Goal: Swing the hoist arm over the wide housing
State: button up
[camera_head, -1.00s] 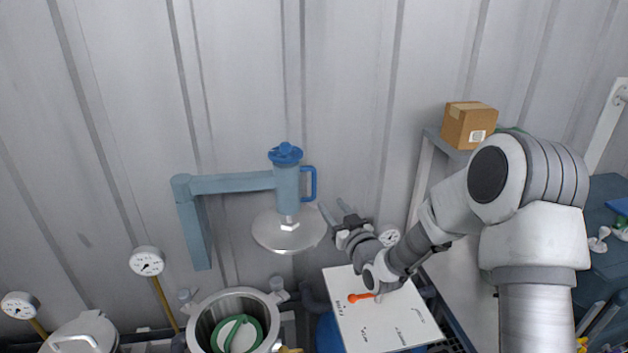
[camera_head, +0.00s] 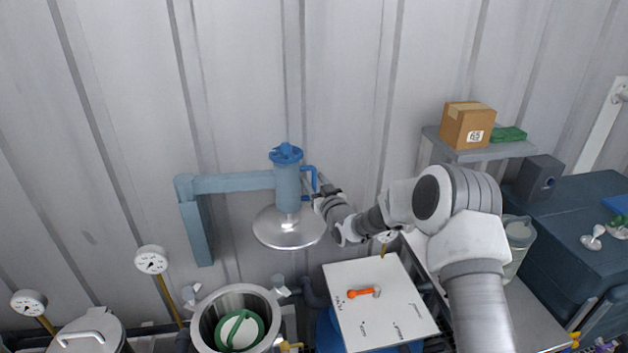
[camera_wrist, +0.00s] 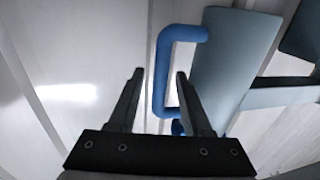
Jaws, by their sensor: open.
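The blue hoist arm (camera_head: 235,183) stands on a post at the left and reaches right to a blue cylinder (camera_head: 286,187). A shiny round lid (camera_head: 289,229) hangs under the cylinder. A blue handle (camera_head: 313,181) sticks out on the cylinder's right side.
A white panel with an orange lever (camera_head: 364,292) lies below my arm. Pressure gauges (camera_head: 151,260) stand at the left, near a closed lidded vessel (camera_head: 87,336). A cardboard box (camera_head: 467,125) sits on a shelf at the right. The ribbed wall is close behind the hoist.

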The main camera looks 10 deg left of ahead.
grip_shut()
dwell(0.3)
dwell(1.2)
